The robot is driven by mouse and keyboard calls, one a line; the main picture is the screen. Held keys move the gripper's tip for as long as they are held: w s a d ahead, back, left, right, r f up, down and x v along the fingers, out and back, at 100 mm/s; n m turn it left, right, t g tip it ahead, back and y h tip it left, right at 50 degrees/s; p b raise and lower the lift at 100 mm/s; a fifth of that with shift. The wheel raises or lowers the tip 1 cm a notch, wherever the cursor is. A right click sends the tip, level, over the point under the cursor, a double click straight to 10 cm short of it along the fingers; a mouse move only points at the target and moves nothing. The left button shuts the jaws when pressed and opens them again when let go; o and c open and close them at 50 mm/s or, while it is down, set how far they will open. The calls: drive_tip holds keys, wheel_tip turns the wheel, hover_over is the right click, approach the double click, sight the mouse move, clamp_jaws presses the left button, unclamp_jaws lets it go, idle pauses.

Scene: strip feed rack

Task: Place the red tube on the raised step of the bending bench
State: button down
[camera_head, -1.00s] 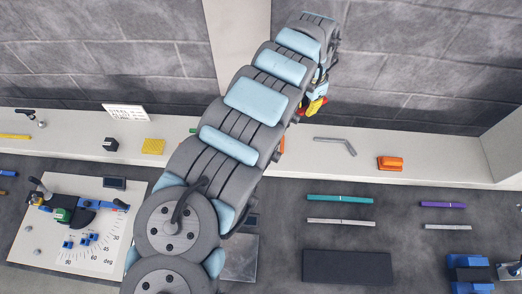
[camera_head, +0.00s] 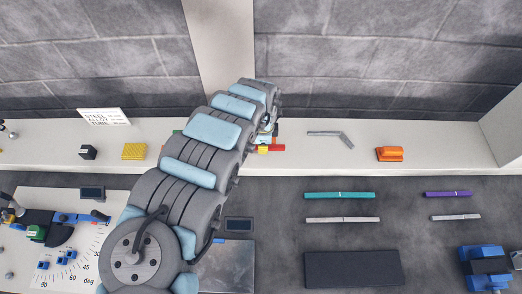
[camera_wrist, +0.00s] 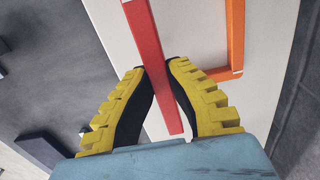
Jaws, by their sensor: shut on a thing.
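The red tube (camera_wrist: 148,50) is a straight square bar between the two yellow fingers of my gripper (camera_wrist: 157,67) in the wrist view. My gripper is shut on it. In the head view only a short red end of the tube (camera_head: 277,148) shows, past my arm, over the raised step (camera_head: 220,135). The raised step is the long pale ledge along the wall, and it also fills the background under the tube in the wrist view (camera_wrist: 195,35). I cannot tell whether the tube touches it. My arm hides most of the gripper in the head view.
An orange bent piece (camera_wrist: 237,40) lies beside the tube. Teal (camera_head: 340,195) and purple (camera_head: 448,194) bars lie below.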

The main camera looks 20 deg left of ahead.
drive_tip(key=shift+f, duration=1.9)
drive_tip(key=shift+f, duration=0.1)
drive_tip(key=c, duration=1.2)
unclamp_jaws()
